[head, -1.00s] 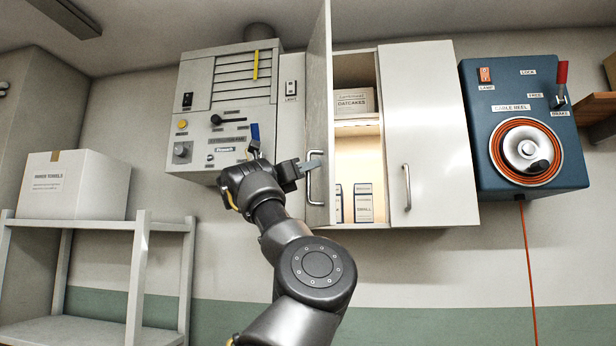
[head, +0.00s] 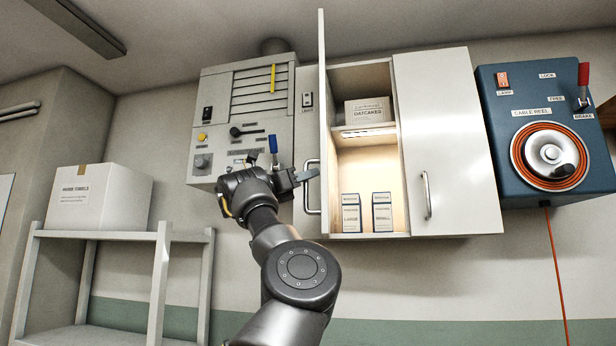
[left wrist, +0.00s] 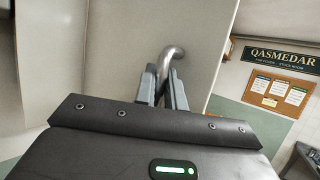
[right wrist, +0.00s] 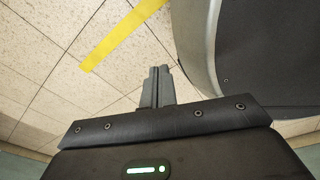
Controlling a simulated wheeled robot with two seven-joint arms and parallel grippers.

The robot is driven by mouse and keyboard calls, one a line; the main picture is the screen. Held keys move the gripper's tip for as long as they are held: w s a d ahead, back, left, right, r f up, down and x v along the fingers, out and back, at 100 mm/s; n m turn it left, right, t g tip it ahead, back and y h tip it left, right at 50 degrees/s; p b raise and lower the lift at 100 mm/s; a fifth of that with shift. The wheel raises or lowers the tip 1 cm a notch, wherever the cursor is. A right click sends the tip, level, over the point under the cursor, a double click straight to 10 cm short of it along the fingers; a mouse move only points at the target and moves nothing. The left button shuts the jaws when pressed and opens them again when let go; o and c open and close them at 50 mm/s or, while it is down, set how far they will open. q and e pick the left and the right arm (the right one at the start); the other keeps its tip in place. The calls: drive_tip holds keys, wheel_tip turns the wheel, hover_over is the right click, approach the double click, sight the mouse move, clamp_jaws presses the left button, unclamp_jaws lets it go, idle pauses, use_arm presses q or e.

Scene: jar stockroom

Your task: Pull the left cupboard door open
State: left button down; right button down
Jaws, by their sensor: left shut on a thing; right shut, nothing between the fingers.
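The left cupboard door (head: 323,110) stands open, seen almost edge-on in the head view. Its metal bar handle (head: 309,200) is on the door's left-hand face. My left gripper (head: 304,176) is at the handle. In the left wrist view, the fingers (left wrist: 165,88) are shut on the curved handle (left wrist: 172,56) in front of the pale door panel (left wrist: 125,45). The right cupboard door (head: 445,140) is closed, with its own handle (head: 427,195). My right gripper (right wrist: 157,88) is shut and empty above the tiled floor.
The open cupboard holds an oatcakes box (head: 368,111) on a shelf (head: 365,131) and two small boxes below. A grey control panel (head: 215,150) hangs left, a blue cable reel box (head: 500,150) right. A white rack (head: 125,236) with a carton (head: 100,198) stands lower left.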

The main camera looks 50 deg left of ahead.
use_arm(q)
drive_tip(key=c, duration=1.8)
unclamp_jaws()
drive_tip(key=shift+o, duration=0.2)
use_arm(e)
drive_tip(key=shift+s, duration=0.15)
use_arm(q)
drive_tip(key=shift+f, duration=0.1)
use_arm(e)
drive_tip(key=shift+f, duration=0.1)
